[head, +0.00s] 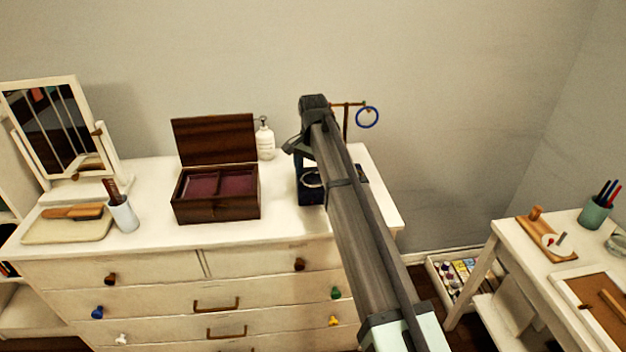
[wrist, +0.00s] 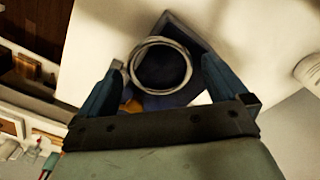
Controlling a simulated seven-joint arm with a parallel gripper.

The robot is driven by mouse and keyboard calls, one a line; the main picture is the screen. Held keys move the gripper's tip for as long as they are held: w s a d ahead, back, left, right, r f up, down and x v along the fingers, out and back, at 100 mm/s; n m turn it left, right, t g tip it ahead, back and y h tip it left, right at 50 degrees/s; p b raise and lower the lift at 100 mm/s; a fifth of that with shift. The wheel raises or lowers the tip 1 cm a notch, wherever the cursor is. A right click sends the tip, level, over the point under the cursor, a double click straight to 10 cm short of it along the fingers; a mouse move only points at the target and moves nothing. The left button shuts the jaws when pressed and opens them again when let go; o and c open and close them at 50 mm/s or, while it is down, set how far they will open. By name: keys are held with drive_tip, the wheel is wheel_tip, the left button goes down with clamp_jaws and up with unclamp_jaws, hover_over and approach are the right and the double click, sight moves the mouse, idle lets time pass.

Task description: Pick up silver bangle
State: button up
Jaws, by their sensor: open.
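The silver bangle (wrist: 134,66) is a thin pale ring in the wrist view, seen against a dark blue block (wrist: 197,38). In the head view the bangle (head: 312,186) shows at the front of the dark blue block (head: 309,196), just left of my arm. My gripper (wrist: 163,63) is open, with one blue finger on each side of the bangle in the wrist view. Nothing is held between the fingers. I cannot tell the height gap between fingertips and bangle. My arm hides part of the block in the head view.
A stand holding a blue ring (head: 367,117) is behind my arm. An open wooden box (head: 216,207) and a white bottle (head: 265,142) are to the left on the white dresser (head: 150,226). A mirror (head: 55,125), brush and cup are at far left.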

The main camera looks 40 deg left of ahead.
drive_tip(key=c, duration=1)
